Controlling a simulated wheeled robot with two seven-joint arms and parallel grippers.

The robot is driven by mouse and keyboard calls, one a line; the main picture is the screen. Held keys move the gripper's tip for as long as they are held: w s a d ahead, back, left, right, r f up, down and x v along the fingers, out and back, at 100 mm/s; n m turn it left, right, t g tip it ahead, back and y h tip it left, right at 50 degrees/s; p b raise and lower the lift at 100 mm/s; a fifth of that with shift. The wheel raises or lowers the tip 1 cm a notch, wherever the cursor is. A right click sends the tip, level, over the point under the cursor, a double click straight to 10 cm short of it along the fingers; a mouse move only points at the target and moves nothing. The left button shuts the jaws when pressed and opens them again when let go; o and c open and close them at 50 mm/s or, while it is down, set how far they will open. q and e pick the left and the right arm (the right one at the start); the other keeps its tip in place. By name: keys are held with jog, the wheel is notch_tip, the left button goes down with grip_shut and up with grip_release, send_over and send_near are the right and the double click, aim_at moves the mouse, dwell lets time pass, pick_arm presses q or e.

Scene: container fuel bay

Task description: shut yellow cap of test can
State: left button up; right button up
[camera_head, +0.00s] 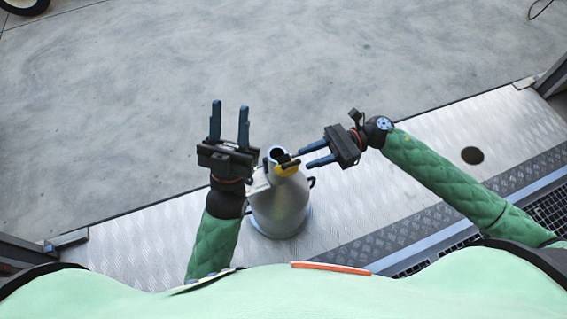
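The test can (279,210) is a silver metal can with sloping shoulders and side handles. It stands upright on the metal tread plate in the middle of the view. Its yellow cap (287,170) is at the neck, on the right side of the round opening (277,154), which shows uncovered. My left gripper (229,118) is up and left of the can, fingers apart and pointing away, with nothing between them. My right gripper (306,154) is just right of the cap, its fingers apart and pointing left toward it. Whether a fingertip touches the cap cannot be told.
The metal tread plate (140,238) ends in an edge beyond the can, with grey concrete floor (330,60) past it. A dark grating (549,212) lies at the right. A dark round spot (472,155) is on the plate. The concrete is mostly clear.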

jog(key=x, duration=0.7)
jog(key=shift+s+a, duration=0.15)
jog(key=shift+a, duration=0.25)
grip_shut()
